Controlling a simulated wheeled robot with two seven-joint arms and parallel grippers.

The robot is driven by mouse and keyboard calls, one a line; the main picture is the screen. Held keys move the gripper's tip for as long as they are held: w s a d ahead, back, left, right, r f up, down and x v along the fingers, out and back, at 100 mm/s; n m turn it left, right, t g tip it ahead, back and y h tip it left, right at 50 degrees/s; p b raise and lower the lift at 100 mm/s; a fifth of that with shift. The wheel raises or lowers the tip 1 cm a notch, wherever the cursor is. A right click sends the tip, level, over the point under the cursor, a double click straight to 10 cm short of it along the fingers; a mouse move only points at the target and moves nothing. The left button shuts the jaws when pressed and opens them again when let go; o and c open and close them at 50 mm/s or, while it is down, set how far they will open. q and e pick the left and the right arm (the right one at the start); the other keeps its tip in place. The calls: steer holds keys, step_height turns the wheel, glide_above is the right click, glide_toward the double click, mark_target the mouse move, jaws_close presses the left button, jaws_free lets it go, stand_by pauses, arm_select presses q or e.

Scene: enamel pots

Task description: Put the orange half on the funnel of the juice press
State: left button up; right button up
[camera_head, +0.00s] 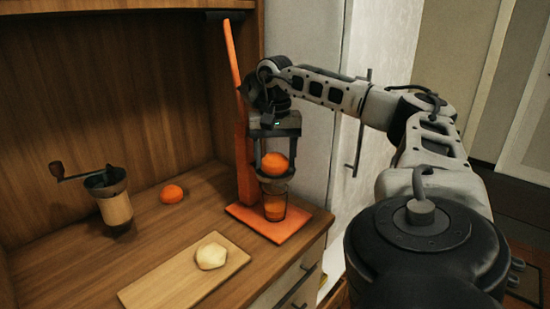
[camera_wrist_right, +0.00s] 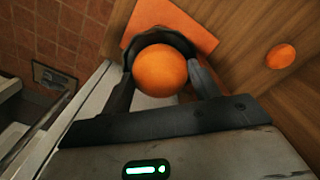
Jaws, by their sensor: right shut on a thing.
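The orange half (camera_head: 274,164) sits between the fingers of my right gripper (camera_head: 275,165), which is shut on it. It is right at the dark funnel (camera_head: 274,176) of the orange juice press (camera_head: 244,165). In the right wrist view the orange half (camera_wrist_right: 160,71) lies between the two fingertips, with the dark funnel rim (camera_wrist_right: 158,37) around its far side. I cannot tell whether it rests fully on the funnel. A glass (camera_head: 275,203) with orange juice stands below the funnel on the press base. My left gripper is not in view.
A wooden board (camera_head: 160,287) with a pale round thing (camera_head: 211,256) lies at the front of the counter. Another orange piece (camera_head: 172,194) and a coffee grinder (camera_head: 115,208) stand to the left. The cabinet wall is close behind the press.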

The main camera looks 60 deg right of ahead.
mark_target(275, 154)
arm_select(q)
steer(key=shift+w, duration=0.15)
arm_select(e)
steer(key=shift+f, duration=0.2)
steer(key=shift+f, duration=0.15)
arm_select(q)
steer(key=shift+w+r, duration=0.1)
arm_select(e)
steer(key=o, duration=1)
arm_select(q)
steer(key=p, duration=0.2)
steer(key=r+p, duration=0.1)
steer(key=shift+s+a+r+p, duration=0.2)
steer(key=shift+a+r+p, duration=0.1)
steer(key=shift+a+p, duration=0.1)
arm_select(e)
step_height(275, 154, up, 12)
steer(key=shift+r, duration=0.2)
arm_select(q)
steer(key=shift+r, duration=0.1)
